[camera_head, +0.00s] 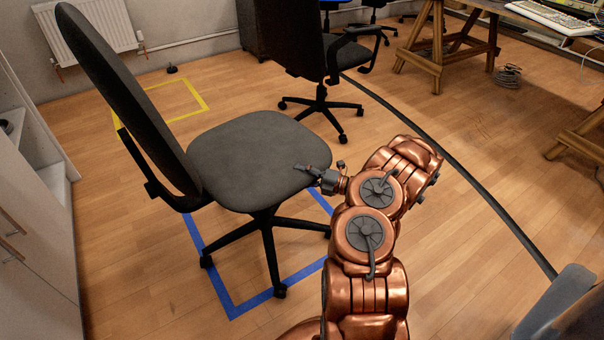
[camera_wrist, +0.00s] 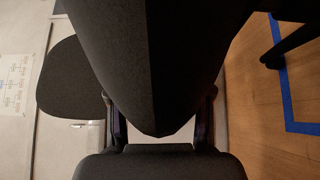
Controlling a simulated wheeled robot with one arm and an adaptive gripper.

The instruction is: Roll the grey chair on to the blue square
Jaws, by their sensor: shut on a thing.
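The grey chair (camera_head: 252,158) stands upright at left centre, its tall backrest (camera_head: 122,88) to the left. Its base is over the blue square (camera_head: 250,307), a floor outline of blue tape. One caster is close to the left line and one close to the front line; the seat hides the far side. My gripper (camera_head: 311,173) is shut on the right edge of the seat. In the wrist view the dark seat (camera_wrist: 160,60) fills the middle between the fingers, and blue tape (camera_wrist: 284,85) shows on the floor at right.
A yellow taped square (camera_head: 190,113) lies behind the chair. A dark office chair (camera_head: 318,95) stands behind to the right. A black cable (camera_head: 470,175) curves across the floor. Wooden trestle tables (camera_head: 435,60) stand at right, a white cabinet (camera_head: 45,210) at left.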

